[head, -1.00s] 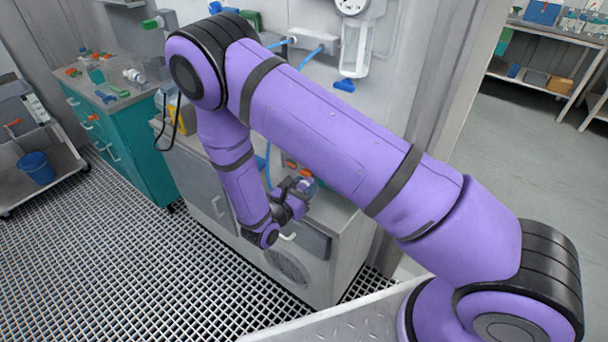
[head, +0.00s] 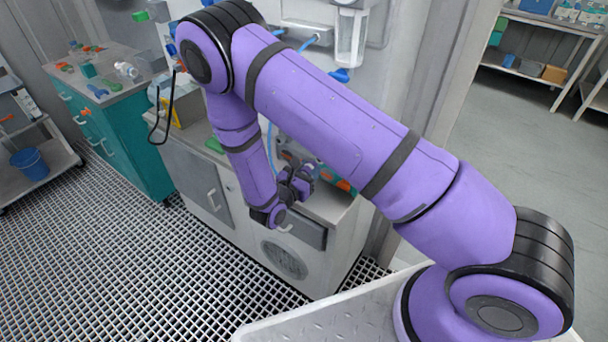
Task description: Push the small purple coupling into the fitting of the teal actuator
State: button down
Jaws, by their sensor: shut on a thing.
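My gripper (head: 299,180) is small and dark in the head view, at the end of my purple arm, over the front edge of the grey bench. It is shut on a small purple piece, which looks like the coupling (head: 309,169); the fingers hide part of it. Just behind and right of the gripper is a low teal-grey body (head: 327,175) with an orange part, which may be the teal actuator. My arm and gripper cover part of it. I cannot make out its fitting or whether the coupling touches it.
The grey bench (head: 325,204) has a drawer and a round vent in front. A green piece (head: 214,144) and a yellow item lie on its left part. A teal cabinet (head: 145,140) with loose parts on top stands left. Grated floor (head: 120,250) is open in front.

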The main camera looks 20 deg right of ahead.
jog(key=shift+x, duration=0.8)
jog(key=shift+w+d, duration=0.35)
jog(key=shift+d, duration=0.1)
dwell(1.9)
jog(key=c, duration=0.6)
grip_release()
jog(key=v, duration=1)
jog(key=shift+s+a, duration=0.25)
jog(key=shift+a, duration=0.05)
